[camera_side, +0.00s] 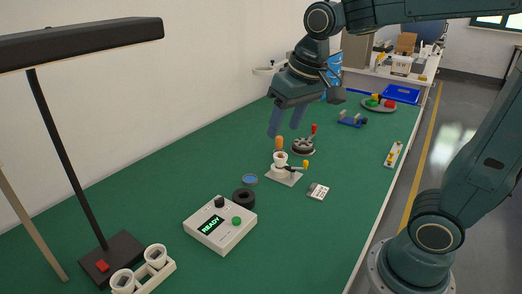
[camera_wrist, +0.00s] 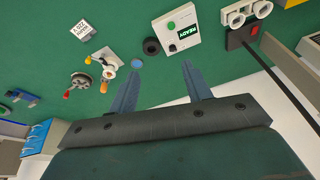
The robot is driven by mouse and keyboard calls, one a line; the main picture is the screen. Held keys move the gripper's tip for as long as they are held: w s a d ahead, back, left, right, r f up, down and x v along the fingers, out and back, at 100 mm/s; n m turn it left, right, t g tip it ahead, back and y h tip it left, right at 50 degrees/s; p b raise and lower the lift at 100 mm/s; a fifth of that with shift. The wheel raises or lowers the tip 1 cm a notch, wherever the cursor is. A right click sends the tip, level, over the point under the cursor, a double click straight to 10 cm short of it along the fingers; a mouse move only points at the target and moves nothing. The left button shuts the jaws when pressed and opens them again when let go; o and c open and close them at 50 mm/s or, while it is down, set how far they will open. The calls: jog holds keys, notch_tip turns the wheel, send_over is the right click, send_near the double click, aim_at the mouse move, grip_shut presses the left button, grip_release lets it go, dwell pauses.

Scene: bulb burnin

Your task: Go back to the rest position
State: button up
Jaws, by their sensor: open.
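My gripper (camera_side: 288,120) hangs in the air above the green bench, over the area behind the small white fixture. Its two blue-grey fingers are apart, with nothing between them; they also show in the wrist view (camera_wrist: 160,82). The white fixture (camera_side: 283,172) stands on the bench below, with an orange-topped part upright at it and a yellow-tipped lever on its right. The white control box (camera_side: 220,224) shows READY on a green display and has a black knob and a green button.
A dark round device with a red-tipped lever (camera_side: 303,146), a black ring (camera_side: 243,197), a blue disc (camera_side: 250,180) and a labelled card (camera_side: 318,191) lie around the fixture. A black lamp (camera_side: 70,150) stands at left near white sockets (camera_side: 145,271). The wall borders the bench's left.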

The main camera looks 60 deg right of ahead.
jog(key=s+f+n+t, duration=0.2)
jog(key=s, duration=1.1)
jog(key=shift+d, duration=0.15)
